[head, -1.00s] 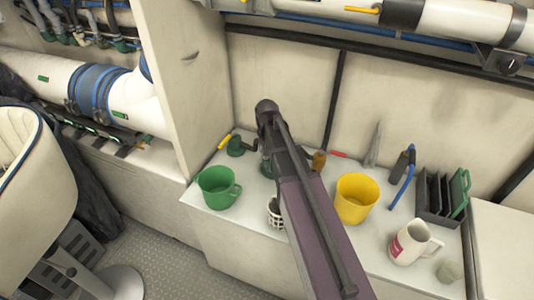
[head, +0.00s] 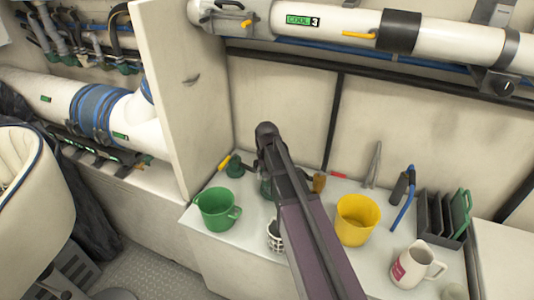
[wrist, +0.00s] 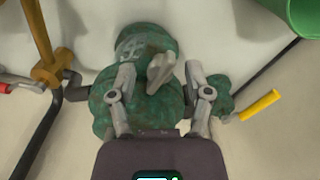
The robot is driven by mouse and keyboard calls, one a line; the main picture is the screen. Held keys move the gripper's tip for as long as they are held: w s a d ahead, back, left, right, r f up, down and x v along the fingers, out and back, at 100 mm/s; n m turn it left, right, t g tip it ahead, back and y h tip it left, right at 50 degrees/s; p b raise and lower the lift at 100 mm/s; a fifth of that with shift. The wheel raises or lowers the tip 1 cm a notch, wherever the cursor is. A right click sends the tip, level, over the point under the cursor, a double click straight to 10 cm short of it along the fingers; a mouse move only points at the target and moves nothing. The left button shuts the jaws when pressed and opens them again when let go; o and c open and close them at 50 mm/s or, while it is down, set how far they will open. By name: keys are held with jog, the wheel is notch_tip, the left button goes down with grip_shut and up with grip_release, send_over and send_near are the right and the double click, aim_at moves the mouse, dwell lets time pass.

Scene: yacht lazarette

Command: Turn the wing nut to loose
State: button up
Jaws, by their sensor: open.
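The wing nut (wrist: 161,72) is a pale grey, two-winged piece on a green, corroded metal fitting (wrist: 152,100) in the wrist view. My gripper (wrist: 160,76) is open, with one finger on each side of the wing nut and a visible gap to it. The fingers overlap the green fitting in the picture; I cannot tell whether they touch it. In the head view my arm hides the wing nut and most of the fitting; a bit of the green body (head: 265,188) shows beside the arm.
A green mug (head: 214,211) stands left of my arm and a yellow cup (head: 354,222) right of it. A yellow-handled valve lever (wrist: 260,105) and a brown tool or fitting (wrist: 52,68) flank the fitting. A white mug (head: 412,266) and dark rack (head: 437,218) stand farther right.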

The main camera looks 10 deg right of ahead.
jog(key=m, duration=0.4)
jog(key=shift+m, duration=0.3)
jog(key=m, duration=0.4)
jog(key=shift+r+m+p, duration=0.3)
jog(key=shift+p, duration=0.05)
notch_tip(320, 180, up, 13)
jog(key=p, duration=1.3)
jog(key=shift+r, duration=0.1)
jog(key=shift+w, duration=0.15)
